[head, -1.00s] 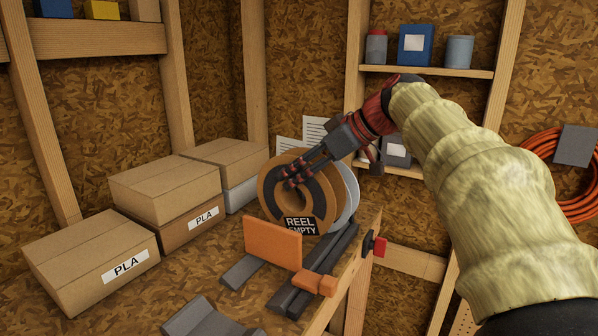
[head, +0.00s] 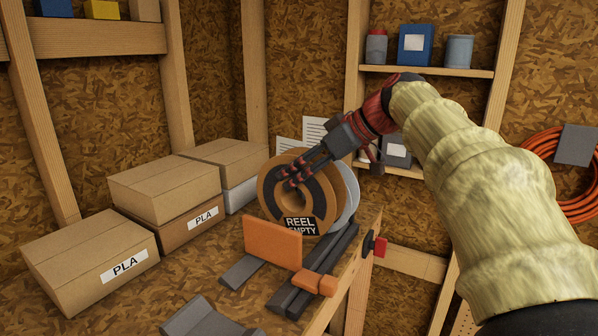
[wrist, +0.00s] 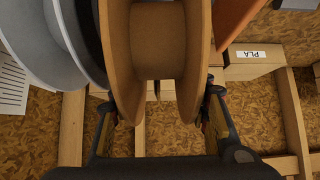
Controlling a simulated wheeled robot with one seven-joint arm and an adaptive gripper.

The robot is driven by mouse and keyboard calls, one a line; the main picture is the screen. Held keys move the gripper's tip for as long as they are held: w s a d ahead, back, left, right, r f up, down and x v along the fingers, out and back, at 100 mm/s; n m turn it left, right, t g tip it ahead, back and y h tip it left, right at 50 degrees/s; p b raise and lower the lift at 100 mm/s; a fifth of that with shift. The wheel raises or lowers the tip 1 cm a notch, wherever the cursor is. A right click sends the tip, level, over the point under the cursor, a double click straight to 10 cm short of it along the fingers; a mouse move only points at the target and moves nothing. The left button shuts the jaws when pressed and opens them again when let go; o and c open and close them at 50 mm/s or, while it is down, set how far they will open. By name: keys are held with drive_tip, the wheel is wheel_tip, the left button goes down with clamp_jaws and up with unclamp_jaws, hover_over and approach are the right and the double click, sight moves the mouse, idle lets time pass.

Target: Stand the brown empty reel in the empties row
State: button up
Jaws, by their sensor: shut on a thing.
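The brown empty reel (head: 268,195) stands upright on the bench, with a black label reading "REEL EMPTY" low on its front face. My gripper (head: 297,180) reaches it from the upper right. In the wrist view the reel (wrist: 157,45) fills the middle, and the fingers of my gripper (wrist: 160,115) lie on the outer sides of its two flanges, shut on it. A grey reel (head: 350,190) stands close behind the brown one; in the wrist view the grey reel (wrist: 65,45) is at the left. Dark rails (head: 310,275) run below the reels; the brown reel's bottom edge is partly hidden.
An orange upright plate (head: 272,243) stands in front of the reel, with an orange block (head: 320,284) beside it. Cardboard boxes marked PLA (head: 90,260) line the left. A red knob (head: 379,247) sits at the bench's right edge. A grey piece (head: 205,318) lies at the front.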

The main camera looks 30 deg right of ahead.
sight(299, 204)
drive_tip(key=shift+f+b, duration=1.2)
drive_tip(key=shift+f, duration=0.15)
drive_tip(key=shift+f+b, duration=0.1)
drive_tip(key=shift+b, duration=0.25)
drive_tip(key=shift+f+b, duration=0.35)
drive_tip(key=shift+b, duration=0.05)
drive_tip(key=shift+f+b, duration=0.35)
idle(0.5)
drive_tip(key=o, duration=1.5)
drive_tip(key=shift+o, duration=1)
drive_tip(key=o, duration=0.4)
drive_tip(key=shift+c, duration=0.2)
drive_tip(key=shift+o, duration=0.5)
